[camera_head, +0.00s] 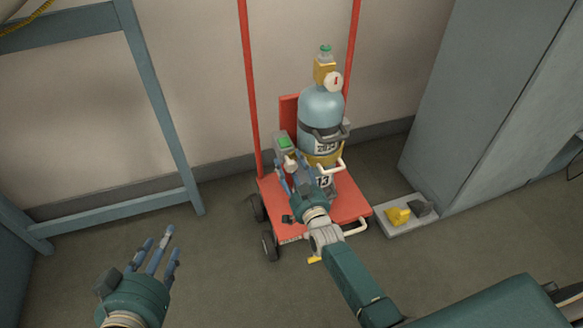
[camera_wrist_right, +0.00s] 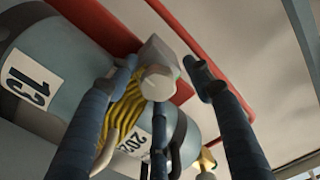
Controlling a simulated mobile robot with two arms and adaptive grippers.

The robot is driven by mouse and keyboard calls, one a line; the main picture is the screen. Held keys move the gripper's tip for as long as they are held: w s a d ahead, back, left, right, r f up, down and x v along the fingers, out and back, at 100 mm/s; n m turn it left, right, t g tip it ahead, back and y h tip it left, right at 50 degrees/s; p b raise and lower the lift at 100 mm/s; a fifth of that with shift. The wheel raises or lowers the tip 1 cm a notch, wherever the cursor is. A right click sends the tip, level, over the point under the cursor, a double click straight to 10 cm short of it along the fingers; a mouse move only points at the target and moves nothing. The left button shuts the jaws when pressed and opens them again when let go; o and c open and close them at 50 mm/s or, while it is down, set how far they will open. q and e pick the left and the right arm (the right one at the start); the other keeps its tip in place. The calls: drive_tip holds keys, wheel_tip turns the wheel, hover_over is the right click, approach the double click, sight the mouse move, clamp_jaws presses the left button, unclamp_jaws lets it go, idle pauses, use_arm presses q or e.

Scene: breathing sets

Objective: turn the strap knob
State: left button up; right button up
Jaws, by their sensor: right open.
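A pale, rounded knob (camera_wrist_right: 158,82) sits on a grey block (camera_wrist_right: 156,54) beside the strapped cylinder in the right wrist view. My right gripper (camera_wrist_right: 160,72) is open, its fingers spread around the knob; I cannot tell whether any touches it. In the head view, my right gripper (camera_head: 289,169) is at the left side of the blue gas cylinder (camera_head: 319,106), partly covering the lower cart. A dark strap (camera_head: 325,134) crosses the cylinder. My left gripper (camera_head: 152,249) is open and empty at the lower left, away from the cart.
The cylinder stands upright on a red cart (camera_head: 348,205) with tall red rails. A gauge (camera_head: 333,82) is at its top. A low tray (camera_head: 391,227) with yellow and dark items lies right of the cart, beside a grey cabinet (camera_head: 468,110). Floor left of the cart is clear.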

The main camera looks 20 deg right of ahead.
drive_tip(key=s, duration=1.2)
drive_tip(key=shift+d, duration=0.2)
